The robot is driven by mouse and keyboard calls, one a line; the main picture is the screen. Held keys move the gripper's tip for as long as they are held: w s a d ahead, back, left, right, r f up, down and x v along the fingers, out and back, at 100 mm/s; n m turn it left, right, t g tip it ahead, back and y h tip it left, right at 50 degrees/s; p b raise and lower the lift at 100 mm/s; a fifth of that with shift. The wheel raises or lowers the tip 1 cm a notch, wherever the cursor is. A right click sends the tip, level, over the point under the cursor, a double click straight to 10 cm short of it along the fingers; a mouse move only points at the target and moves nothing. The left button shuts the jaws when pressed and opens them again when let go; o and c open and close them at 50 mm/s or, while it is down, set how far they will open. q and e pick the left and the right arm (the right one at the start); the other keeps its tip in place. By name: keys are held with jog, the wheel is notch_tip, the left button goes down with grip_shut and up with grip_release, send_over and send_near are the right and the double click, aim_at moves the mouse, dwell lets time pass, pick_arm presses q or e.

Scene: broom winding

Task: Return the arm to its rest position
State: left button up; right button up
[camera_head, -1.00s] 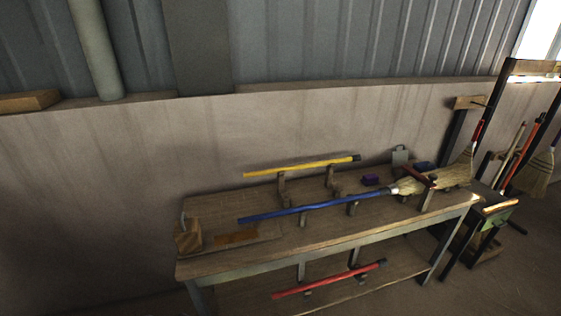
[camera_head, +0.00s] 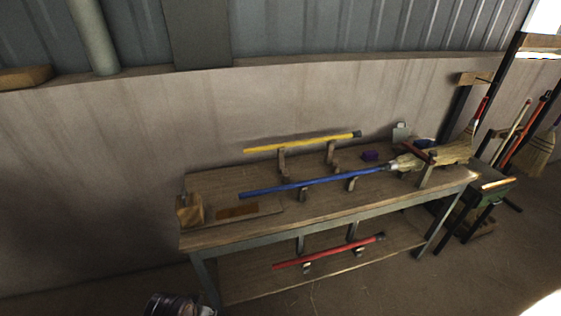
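A broom with a blue handle (camera_head: 300,187) and pale straw bristles (camera_head: 408,162) lies on wooden supports on the workbench (camera_head: 330,214). Its bristle end is at the right, beside a dark red bar (camera_head: 420,152). A yellow handle (camera_head: 300,144) lies on supports behind it. A red handle (camera_head: 325,252) lies on supports on the lower shelf. No fingers of either gripper show.
A wooden block (camera_head: 189,210) stands at the bench's left end. A small purple block (camera_head: 370,156) sits behind the blue handle. More brooms (camera_head: 540,152) lean on a rack at the right. The floor in front of the bench looks clear.

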pick_arm(q)
jog(key=s+f+g, duration=0.1)
jog(key=s+f, duration=0.1)
jog(key=f, duration=1.3)
jog(key=s+f, duration=0.3)
jog(key=f, duration=1.1)
jog(key=s+a+f, duration=0.2)
jog(key=s+f, duration=0.7)
jog(key=s, duration=0.1)
jog(key=s+a+f+g, duration=0.1)
jog(key=s+a+f, duration=0.1)
jog(key=s+f, duration=0.7)
jog(key=shift+s+a+f, duration=0.15)
jog(key=shift+s+f, duration=0.1)
jog(key=shift+s, duration=0.85)
